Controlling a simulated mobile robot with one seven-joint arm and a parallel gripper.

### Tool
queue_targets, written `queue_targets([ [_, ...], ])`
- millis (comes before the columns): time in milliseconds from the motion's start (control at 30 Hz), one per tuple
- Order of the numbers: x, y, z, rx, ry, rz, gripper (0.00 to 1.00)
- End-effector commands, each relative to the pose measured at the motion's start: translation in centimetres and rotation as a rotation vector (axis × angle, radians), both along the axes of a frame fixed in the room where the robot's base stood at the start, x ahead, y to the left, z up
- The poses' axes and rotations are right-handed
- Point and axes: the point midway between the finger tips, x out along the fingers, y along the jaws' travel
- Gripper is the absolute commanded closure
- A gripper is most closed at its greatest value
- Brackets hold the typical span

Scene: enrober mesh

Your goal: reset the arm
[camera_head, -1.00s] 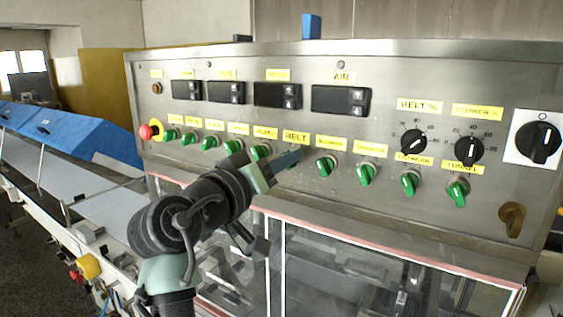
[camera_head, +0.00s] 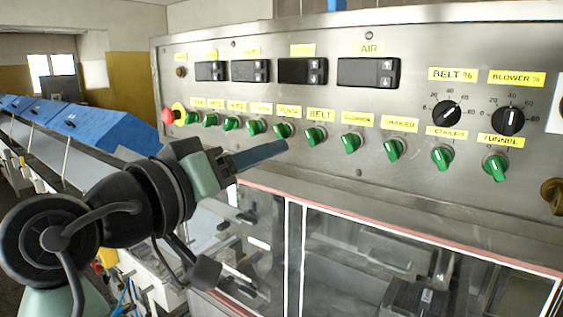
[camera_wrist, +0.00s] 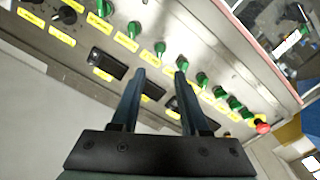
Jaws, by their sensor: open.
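My gripper (camera_head: 262,157) is at the end of my arm, in front of the lower left part of the steel control panel (camera_head: 420,185). In the head view its finger lies just below the row of green knobs, apart from them as far as I can tell. In the wrist view my gripper (camera_wrist: 156,80) shows two dark fingers spread apart with nothing between them. The panel with its green knobs (camera_wrist: 160,48) is beyond the fingertips. The green knob under the BELT label (camera_head: 315,136) is to the upper right of the fingertips in the head view.
A red emergency button (camera_head: 169,116) is at the panel's left end. Black dials (camera_head: 446,113) are at the right. Clear guard windows (camera_head: 365,270) are below the panel. A conveyor with blue covers (camera_head: 95,122) runs off to the left.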

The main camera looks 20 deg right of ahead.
Motion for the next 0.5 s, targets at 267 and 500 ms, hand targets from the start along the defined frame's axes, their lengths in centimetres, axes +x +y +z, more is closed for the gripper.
queue_targets([
  [267,-0.98,1.19,0.06,0.001,-0.001,-0.001,0.55],
  [500,-0.95,1.15,0.09,0.001,-0.001,0.000,0.55],
])
